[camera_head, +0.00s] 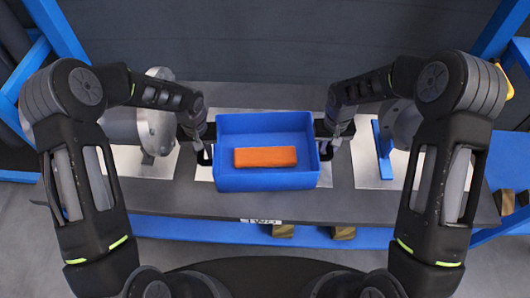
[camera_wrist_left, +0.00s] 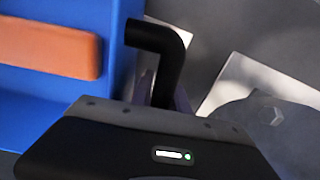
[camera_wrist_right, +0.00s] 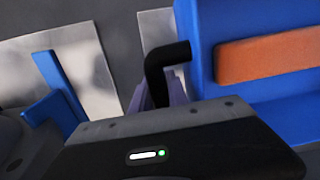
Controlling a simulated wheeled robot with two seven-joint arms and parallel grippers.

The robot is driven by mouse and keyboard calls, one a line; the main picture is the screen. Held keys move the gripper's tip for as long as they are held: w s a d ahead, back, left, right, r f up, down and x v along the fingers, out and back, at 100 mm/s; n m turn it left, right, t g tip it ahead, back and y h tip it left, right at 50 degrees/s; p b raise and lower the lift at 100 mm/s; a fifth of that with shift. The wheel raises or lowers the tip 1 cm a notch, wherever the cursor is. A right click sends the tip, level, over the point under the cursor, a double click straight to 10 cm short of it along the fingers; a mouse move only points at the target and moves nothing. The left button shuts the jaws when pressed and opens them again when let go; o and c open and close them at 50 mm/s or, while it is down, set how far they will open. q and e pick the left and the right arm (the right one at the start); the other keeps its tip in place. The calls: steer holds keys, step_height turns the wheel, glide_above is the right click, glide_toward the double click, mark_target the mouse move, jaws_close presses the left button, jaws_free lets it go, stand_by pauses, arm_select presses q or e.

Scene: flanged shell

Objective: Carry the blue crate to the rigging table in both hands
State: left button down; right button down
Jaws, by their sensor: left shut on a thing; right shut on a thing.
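The blue crate (camera_head: 266,183) is in the middle of the head view, over the grey table (camera_head: 180,203), with an orange block (camera_head: 265,157) lying inside it. A black handle sticks out from each side of the crate. My left gripper (camera_head: 205,150) is shut on the handle (camera_wrist_left: 165,50) at the crate's left side. My right gripper (camera_head: 328,146) is shut on the handle (camera_wrist_right: 160,70) at its right side. The crate looks level. I cannot tell whether it touches the table top or hangs just above it. The fingertips are mostly hidden behind the gripper bodies in the wrist views.
Grey flanged cylinders stand left (camera_head: 157,118) and right (camera_head: 400,122) of the crate, close to my forearms. A blue bracket (camera_head: 383,150) stands on a pale plate (camera_head: 366,175) at the right. Blue frame posts (camera_head: 55,28) rise behind. A label (camera_head: 262,221) marks the table's front edge.

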mark_target(329, 143)
arm_select(q)
steer(key=shift+r, duration=0.2)
arm_select(e)
steer(key=shift+r, duration=0.2)
stand_by(0.4)
